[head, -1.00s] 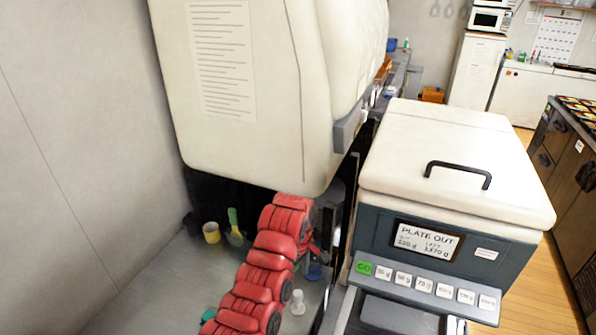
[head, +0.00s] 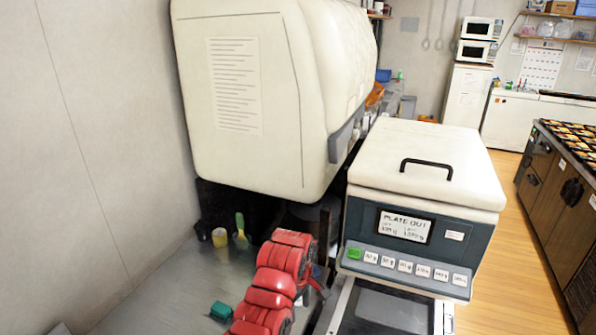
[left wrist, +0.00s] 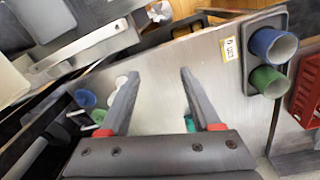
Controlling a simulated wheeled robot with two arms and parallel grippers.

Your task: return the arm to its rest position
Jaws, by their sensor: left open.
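My left arm's red-covered links (head: 268,290) come in at the bottom of the head view, over the grey counter. My left gripper (left wrist: 158,82) shows clearly in the left wrist view. Its two grey fingers stand wide apart with nothing between them, above a bare metal surface. In the head view the gripper end is dark and mostly hidden behind the red links. My right gripper is in neither view.
A machine with a "PLATE OUT" screen (head: 405,226) stands right of the arm. A large cream-covered unit (head: 245,110) hangs above and behind it. Blue (left wrist: 273,45) and green (left wrist: 265,82) cups sit in a holder.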

